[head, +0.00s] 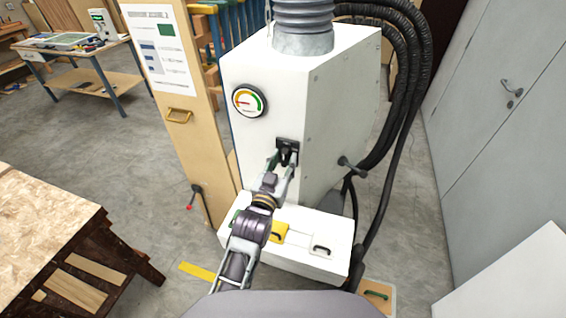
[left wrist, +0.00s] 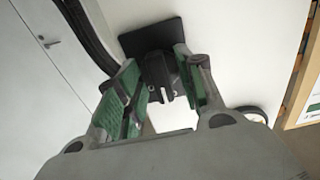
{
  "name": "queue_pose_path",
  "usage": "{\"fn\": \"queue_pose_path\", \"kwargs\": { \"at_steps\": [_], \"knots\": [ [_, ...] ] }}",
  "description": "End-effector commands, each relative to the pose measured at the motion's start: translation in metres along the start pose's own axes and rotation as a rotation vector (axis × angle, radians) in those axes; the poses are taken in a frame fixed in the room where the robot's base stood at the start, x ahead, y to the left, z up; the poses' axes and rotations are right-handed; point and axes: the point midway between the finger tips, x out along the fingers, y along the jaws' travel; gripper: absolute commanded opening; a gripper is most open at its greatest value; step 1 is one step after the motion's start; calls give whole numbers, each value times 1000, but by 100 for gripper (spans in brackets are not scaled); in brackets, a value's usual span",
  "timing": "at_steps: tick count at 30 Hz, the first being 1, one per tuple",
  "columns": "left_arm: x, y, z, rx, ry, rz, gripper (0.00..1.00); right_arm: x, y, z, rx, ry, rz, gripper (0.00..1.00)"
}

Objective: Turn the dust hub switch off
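The dust hub (head: 260,150) is a tall white cabinet in the middle of the head view. Its switch (head: 288,146) is a black plate with a dark knob on the front face, below the round gauge. My left gripper (head: 282,164) is right at the switch, partly covering it. In the left wrist view the switch knob (left wrist: 160,78) stands between the two green-padded fingers, which are apart with gaps beside the knob. The black plate (left wrist: 150,38) lies beyond the fingertips. I cannot tell whether a finger touches the knob. My right gripper is not in view.
A gauge (head: 249,101) sits above the switch. A dark handle (head: 352,165) sticks out on the cabinet's right side, near black hoses (head: 408,90). A white box (head: 300,240) with latches stands below. A wooden workbench (head: 45,225) is at the left; open floor lies between.

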Motion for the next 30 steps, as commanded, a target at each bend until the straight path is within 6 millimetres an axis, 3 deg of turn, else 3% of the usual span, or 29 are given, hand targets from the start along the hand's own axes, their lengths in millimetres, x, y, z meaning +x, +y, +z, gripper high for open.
{"fn": "queue_pose_path", "kwargs": {
  "at_steps": [14, 30],
  "knots": [
    [-8, 0, 1, 2, -1, 0, 38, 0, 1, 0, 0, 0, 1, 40],
    [-52, 0, 1, 2, -1, -1, 38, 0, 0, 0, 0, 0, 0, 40]
  ]
}}
